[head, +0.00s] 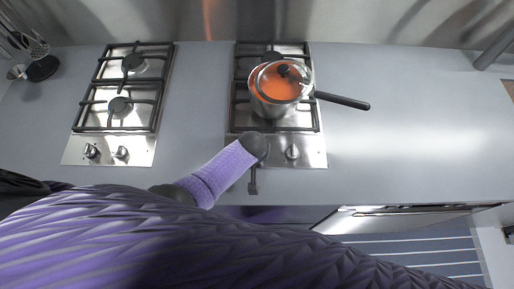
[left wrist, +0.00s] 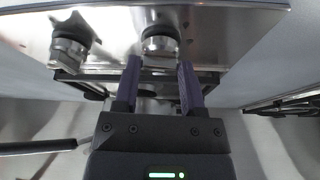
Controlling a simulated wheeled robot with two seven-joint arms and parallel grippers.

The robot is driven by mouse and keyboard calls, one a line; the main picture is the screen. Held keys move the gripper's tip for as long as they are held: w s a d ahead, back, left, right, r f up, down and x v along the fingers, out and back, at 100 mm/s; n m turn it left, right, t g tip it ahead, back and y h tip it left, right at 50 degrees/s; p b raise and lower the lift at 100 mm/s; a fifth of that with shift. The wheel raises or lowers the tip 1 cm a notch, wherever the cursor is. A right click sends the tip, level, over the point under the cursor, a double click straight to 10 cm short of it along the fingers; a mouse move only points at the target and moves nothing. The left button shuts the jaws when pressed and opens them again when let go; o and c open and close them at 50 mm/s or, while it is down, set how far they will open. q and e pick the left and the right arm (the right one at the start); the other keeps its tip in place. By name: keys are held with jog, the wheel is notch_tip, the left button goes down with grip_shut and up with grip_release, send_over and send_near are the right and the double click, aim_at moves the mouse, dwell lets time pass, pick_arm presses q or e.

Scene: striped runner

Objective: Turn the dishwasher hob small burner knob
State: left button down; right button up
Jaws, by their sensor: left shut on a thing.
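The right hob (head: 309,160) has two silver knobs along its front strip. Its right knob (head: 292,152) shows clear in the head view, and it also shows in the left wrist view (left wrist: 70,50). Its left knob (left wrist: 160,40) is hidden behind my left wrist in the head view. My left gripper (left wrist: 158,68) has one finger on each side of that left knob and is shut on it. The fingertips are hidden in the head view. Which burner the knob serves cannot be told. My right gripper is not in view.
A steel pot with an orange inside (head: 275,85) stands on the right hob, its black handle (head: 343,101) pointing right. A left hob (head: 84,152) has two bare burners. Black utensils (head: 42,69) lie at far left. The counter right of the pot is clear.

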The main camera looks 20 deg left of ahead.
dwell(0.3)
pick_arm(q)
jog(key=shift+c, duration=0.8)
grip_release()
jog(key=p+v, duration=0.5)
jog(key=v, duration=0.5)
jog(key=shift+s+f, duration=0.1)
jog(key=shift+s, duration=0.05)
